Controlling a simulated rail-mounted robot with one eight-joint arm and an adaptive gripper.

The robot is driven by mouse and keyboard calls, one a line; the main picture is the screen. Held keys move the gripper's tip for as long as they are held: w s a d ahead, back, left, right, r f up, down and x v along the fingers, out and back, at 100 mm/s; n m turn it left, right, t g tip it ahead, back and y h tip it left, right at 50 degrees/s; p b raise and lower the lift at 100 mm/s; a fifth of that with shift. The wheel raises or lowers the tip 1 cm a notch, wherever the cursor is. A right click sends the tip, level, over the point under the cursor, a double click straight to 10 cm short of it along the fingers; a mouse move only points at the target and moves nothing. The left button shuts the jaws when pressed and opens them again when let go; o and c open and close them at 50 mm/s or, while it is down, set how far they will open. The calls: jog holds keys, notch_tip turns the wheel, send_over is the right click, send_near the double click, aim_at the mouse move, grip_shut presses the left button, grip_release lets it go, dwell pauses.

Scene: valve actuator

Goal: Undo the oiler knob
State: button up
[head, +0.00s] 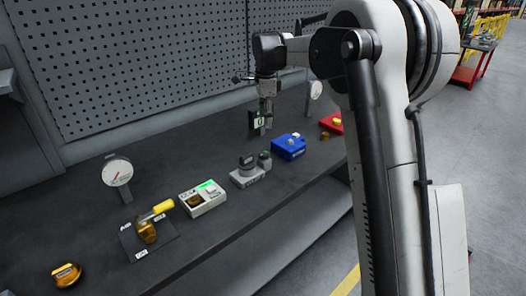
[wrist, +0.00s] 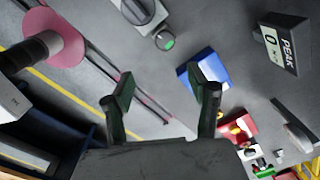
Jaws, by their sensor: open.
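I cannot tell for certain which part is the oiler knob, as no label is readable. A grey unit (head: 248,178) on the bench carries a dark round knob (head: 246,161), with a small capped cylinder (head: 264,160) beside it. In the wrist view the knob (wrist: 140,9) is at the top edge and the green-topped cylinder (wrist: 165,41) is just below it. A blue box (head: 288,147) stands to their right; in the wrist view it (wrist: 203,69) is partly behind a finger. My gripper (head: 266,121) points down above the bench, open and empty; its fingers (wrist: 164,96) are well apart.
A "PEAK" display (wrist: 282,42) stands behind my gripper. A red box (head: 332,122) is farther right. To the left are a white box (head: 205,202), a yellow-handled valve (head: 148,228), a dial gauge (head: 117,172) and an orange knob (head: 67,274). A pegboard wall (head: 150,60) backs the bench.

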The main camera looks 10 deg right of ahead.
aim_at(264, 153)
jog(key=shift+m, duration=0.5)
jog(key=f, duration=0.5)
jog(key=w+f, duration=0.1)
jog(key=f, duration=0.9)
jog(key=shift+w+f, duration=0.25)
jog(key=shift+w, duration=0.05)
jog(key=shift+c, duration=0.5)
jog(key=c, duration=1)
jog(key=shift+c, duration=0.2)
